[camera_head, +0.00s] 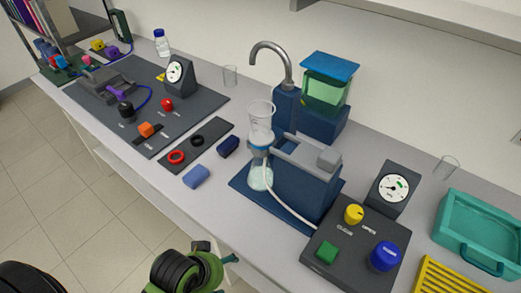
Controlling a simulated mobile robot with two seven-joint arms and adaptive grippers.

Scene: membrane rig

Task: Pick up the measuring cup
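Two small clear vessels could be the measuring cup, and I cannot tell which one is. One clear cup (230,75) stands upright at the back of the bench, right of the left-hand gauge. Another clear cup (446,167) stands at the back right, behind the teal tray. Both look empty, and nothing touches them. Black and green parts of my own arm show at the bottom edge, well below and in front of both cups. I can make out no gripper fingers on either arm.
A blue filter rig (312,180) with a clear funnel (260,118) and flask stands mid-bench. A control box (340,245) with knobs, a gauge (392,187) and a teal tray (478,228) are at right. A dark mat (205,98) lies left. Blue blocks lie near the front edge.

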